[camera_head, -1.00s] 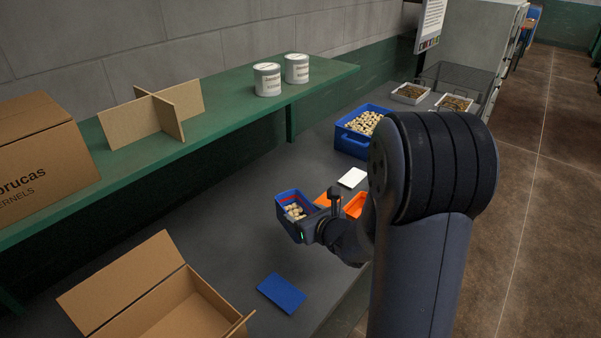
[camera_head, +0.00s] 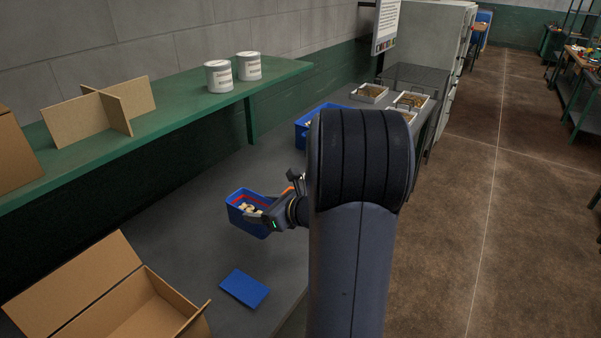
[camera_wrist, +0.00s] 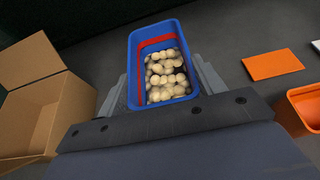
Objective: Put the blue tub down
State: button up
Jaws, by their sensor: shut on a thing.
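The blue tub (camera_head: 236,213) is a small open box with a red line around its inside and several pale round pieces in it. My gripper (camera_head: 262,220) is shut on the tub and holds it over the grey bench, with the blue mat nearer the front. In the wrist view the tub (camera_wrist: 133,62) sits between the two fingers of my gripper (camera_wrist: 165,85), its contents inside. The tub's underside is hidden, so I cannot tell whether it touches the bench. A flat blue mat (camera_head: 245,288) lies bare on the bench.
An open cardboard box (camera_head: 160,300) stands at the front left. A larger blue bin (camera_head: 305,128) is farther back, partly behind my arm. An orange mat (camera_wrist: 270,64) and an orange tub (camera_wrist: 298,108) lie to the right in the wrist view. A green shelf (camera_head: 190,118) overhangs the bench.

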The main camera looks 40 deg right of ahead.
jog(key=s+d+f+b, duration=0.1)
jog(key=s+d+f, duration=0.1)
jog(key=s+d, duration=0.35)
jog(key=f, duration=0.6)
jog(key=d+f, duration=0.1)
jog(key=f, duration=0.2)
jog(key=shift+w+f, duration=0.1)
jog(key=shift+f, duration=0.3)
jog(key=shift+f, duration=0.15)
jog(key=o, duration=1.5)
